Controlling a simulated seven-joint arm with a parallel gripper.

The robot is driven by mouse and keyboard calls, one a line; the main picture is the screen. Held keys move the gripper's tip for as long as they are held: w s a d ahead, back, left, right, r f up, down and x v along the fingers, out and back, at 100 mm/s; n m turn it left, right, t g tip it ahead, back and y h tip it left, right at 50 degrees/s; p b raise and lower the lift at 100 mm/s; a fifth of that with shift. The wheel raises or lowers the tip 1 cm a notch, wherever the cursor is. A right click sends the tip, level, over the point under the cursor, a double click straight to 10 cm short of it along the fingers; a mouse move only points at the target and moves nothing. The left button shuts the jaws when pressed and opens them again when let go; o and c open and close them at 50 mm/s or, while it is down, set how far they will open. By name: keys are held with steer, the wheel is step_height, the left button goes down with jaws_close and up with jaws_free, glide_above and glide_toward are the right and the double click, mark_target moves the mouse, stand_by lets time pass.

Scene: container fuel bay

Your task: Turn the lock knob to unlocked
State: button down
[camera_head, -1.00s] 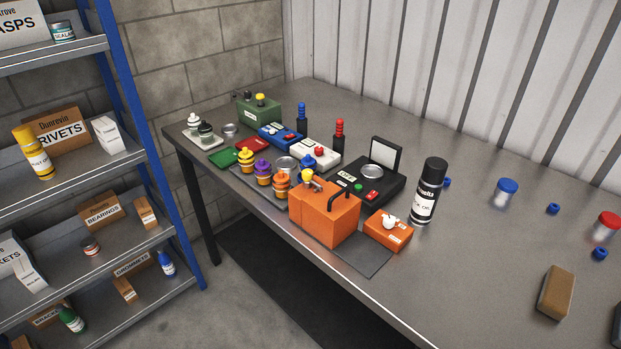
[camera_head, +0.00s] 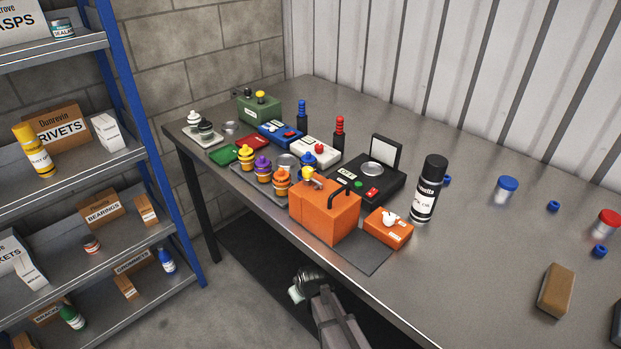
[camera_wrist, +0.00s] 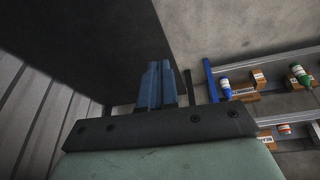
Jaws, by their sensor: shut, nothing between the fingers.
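Several small boxes with knobs stand on the metal bench, and I cannot tell for certain which carries the lock knob. A small orange box with a white knob (camera_head: 389,218) stands right of a larger orange box (camera_head: 325,212) with a black handle and a yellow-topped part. My gripper's fingers (camera_wrist: 158,66) are shut and empty in the wrist view, away from all knobs. In the head view my arm shows low at bottom centre, in front of the bench edge; the fingertips are not clear there.
A black spray can (camera_head: 428,190) stands close behind the small orange box. A tray of coloured-topped jars (camera_head: 263,170) lies left. The shelf rack (camera_head: 150,150) is at far left. A brown block (camera_head: 556,290) lies right.

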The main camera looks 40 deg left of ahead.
steer(key=s+a+r+n+y, duration=0.2)
steer(key=s+a+r, duration=0.85)
steer(key=a, duration=0.35)
step_height(320, 180, up, 46)
steer(key=m+t+h, duration=0.6)
steer(key=m, duration=1.2)
glide_above(315, 181)
steer(key=s, duration=0.9)
steer(key=x, duration=1.3)
steer(key=shift+s+f, duration=0.1)
steer(key=shift+s, duration=0.05)
